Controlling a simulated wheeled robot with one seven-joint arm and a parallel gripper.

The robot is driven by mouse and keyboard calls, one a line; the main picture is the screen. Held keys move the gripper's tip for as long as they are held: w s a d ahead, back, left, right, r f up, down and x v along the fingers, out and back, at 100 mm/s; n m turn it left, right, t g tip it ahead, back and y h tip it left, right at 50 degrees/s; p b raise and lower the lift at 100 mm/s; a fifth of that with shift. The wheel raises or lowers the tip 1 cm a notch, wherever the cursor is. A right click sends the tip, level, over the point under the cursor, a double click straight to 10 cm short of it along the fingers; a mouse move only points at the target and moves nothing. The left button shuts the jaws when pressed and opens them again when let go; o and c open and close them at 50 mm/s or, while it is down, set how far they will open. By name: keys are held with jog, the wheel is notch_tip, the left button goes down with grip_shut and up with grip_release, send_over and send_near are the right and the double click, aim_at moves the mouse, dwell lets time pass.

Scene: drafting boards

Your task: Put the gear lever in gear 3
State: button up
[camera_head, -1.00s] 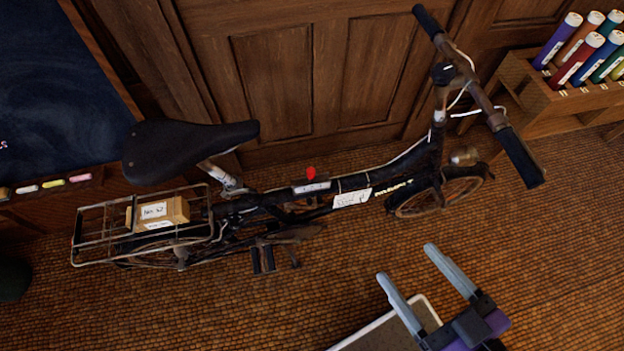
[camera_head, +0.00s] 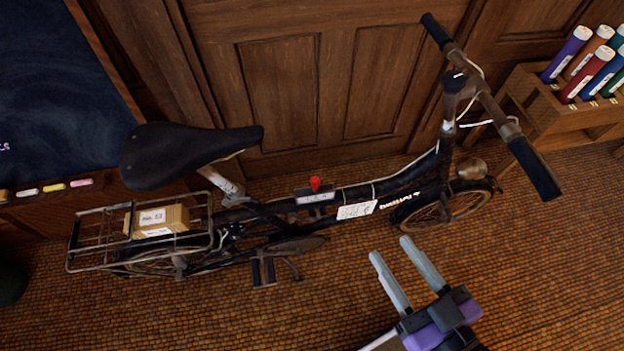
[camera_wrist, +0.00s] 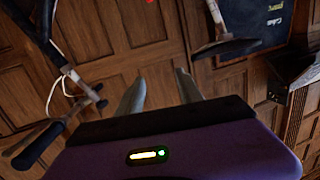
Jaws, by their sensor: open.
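The gear lever (camera_head: 315,184) is a small red knob on a grey, labelled block (camera_head: 316,196) fixed to the bicycle's dark frame tube. In the wrist view a bit of red, likely the knob, shows at the top edge (camera_wrist: 150,1). The gear numbers are too small to read. The black bicycle (camera_head: 405,191) stands along the wooden panelling. My gripper (camera_head: 395,250) is open and empty, in front of and below the bicycle, to the right of the lever and apart from it.
The saddle (camera_head: 185,153) and rear rack (camera_head: 88,243) with a labelled box (camera_head: 172,218) are at left. The handlebar (camera_head: 497,118) rises at right. A wooden rack (camera_head: 548,110) of coloured tubes stands far right.

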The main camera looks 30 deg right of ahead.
jog(key=t+h+b, duration=0.1)
jog(key=t+b, duration=0.1)
jog(key=b, duration=0.4)
send_near(313, 178)
jog(key=w+r, duration=0.3)
jog(key=w, duration=0.1)
jog(key=f, duration=0.4)
jog(key=shift+w+d, duration=0.3)
jog(key=shift+w, duration=0.05)
jog(key=w, duration=0.7)
jog(key=shift+w+d, duration=0.25)
grip_shut()
